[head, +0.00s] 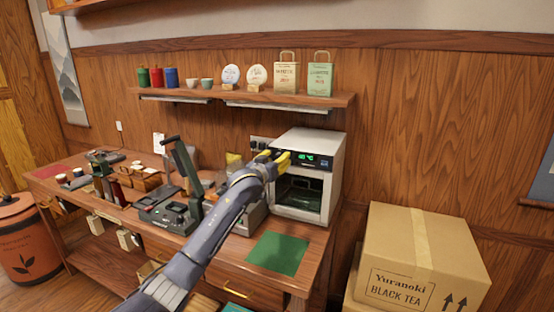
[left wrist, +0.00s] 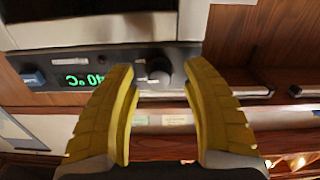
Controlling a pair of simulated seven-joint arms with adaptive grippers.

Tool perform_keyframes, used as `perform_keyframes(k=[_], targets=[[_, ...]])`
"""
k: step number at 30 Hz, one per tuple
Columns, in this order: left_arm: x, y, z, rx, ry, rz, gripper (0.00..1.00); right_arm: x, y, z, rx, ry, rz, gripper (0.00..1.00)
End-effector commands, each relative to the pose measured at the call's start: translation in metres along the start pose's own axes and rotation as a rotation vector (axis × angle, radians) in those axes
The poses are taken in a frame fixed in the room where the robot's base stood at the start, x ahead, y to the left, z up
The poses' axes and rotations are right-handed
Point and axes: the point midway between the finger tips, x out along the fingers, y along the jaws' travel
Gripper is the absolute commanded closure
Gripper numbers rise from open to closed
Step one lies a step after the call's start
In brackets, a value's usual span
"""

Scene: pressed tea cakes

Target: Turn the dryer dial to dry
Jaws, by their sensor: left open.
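The dryer (head: 338,158) is a white box on the right end of the counter, with a dark control strip and a lit green display (head: 307,156). In the left wrist view the picture is upside down. The display (left wrist: 86,80) shows about 40 °C, and the black round dial (left wrist: 158,69) sits beside it with small white labels around it. My left gripper (head: 277,157) is at the left end of the strip and hides the dial in the head view. Its yellow fingers (left wrist: 161,82) are open, one on each side of the dial, with gaps showing. My right gripper is out of view.
A blue button (left wrist: 33,78) is at the strip's other end. A green mat (head: 277,254) lies in front of the dryer. A black device with a raised lever (head: 168,212) stands left of my arm. A shelf (head: 250,97) with tins and bags hangs above. A carton (head: 415,260) stands right.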

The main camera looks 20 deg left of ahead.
Motion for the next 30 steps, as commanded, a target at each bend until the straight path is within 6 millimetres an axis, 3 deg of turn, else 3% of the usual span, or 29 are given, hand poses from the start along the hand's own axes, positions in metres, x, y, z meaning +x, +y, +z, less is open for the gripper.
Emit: perform_keyframes(k=[2, 13, 30], targets=[[-0.0001, 0.0001, 0.0001, 0.000, 0.000, 0.000, 0.57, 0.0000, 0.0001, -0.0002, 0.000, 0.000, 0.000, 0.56], [-0.0002, 0.0000, 0.0003, -0.001, 0.000, 0.000, 0.99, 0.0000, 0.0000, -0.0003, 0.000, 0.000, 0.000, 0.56], [-0.0002, -0.0003, -0.0035, 0.007, 0.006, 0.000, 1.00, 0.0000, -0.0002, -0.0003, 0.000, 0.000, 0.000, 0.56]])
